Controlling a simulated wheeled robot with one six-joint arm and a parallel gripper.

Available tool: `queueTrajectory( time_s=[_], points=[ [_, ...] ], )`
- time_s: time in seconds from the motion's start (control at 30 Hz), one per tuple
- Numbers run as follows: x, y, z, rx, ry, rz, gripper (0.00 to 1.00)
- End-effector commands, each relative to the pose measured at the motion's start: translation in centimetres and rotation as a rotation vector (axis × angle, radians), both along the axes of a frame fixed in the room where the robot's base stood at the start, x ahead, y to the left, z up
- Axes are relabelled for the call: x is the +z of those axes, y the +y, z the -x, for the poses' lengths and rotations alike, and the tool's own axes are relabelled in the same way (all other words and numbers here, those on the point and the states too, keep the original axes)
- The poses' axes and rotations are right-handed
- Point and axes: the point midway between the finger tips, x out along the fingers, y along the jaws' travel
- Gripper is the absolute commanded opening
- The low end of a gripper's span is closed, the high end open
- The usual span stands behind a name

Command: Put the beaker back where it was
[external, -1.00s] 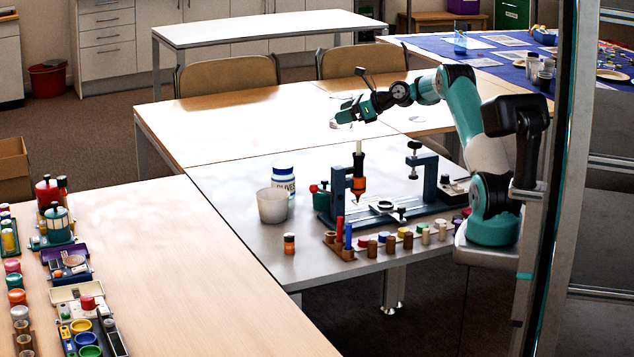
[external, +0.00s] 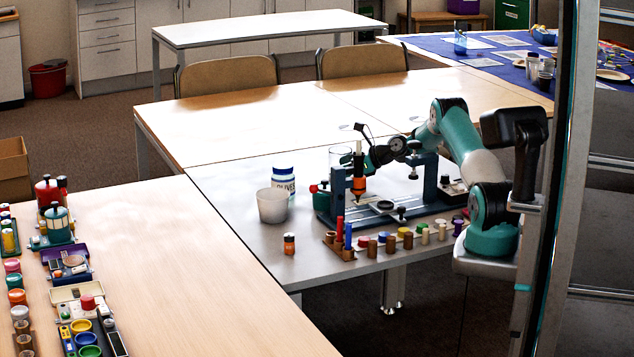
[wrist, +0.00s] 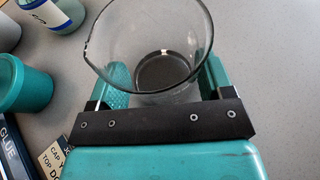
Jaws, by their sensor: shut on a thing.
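The clear glass beaker (external: 340,154) is upright behind the left post of the dark blue stand, which hides its lower part. My gripper (external: 352,160) is at the beaker's right side, low over the grey table (external: 235,185). In the wrist view the beaker (wrist: 150,45) sits between the teal fingers of my gripper (wrist: 165,80), which are shut on it. Its rim is open towards the camera and it looks empty. I cannot tell whether its base touches the table.
The dark blue stand (external: 430,185) with an orange-tipped tool is in front of my gripper. A white bottle with a blue cap (external: 283,184) and a pale cup (external: 272,206) stand to the left. A teal pot (wrist: 25,85) is left of the beaker in the wrist view.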

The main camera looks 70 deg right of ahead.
Motion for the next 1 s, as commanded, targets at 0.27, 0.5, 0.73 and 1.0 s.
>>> queueTrajectory(
  time_s=[0.27,0.5,0.73,1.0],
  points=[
    [0.0,0.0,0.0,0.000,-0.002,0.001,0.45],
    [-0.2,0.0,0.0,0.000,-0.001,0.001,0.99],
    [-0.1,0.0,0.0,0.000,-0.001,0.001,0.99],
    [1.7,-0.5,3.4,-0.004,-0.001,0.000,0.99]
  ],
)
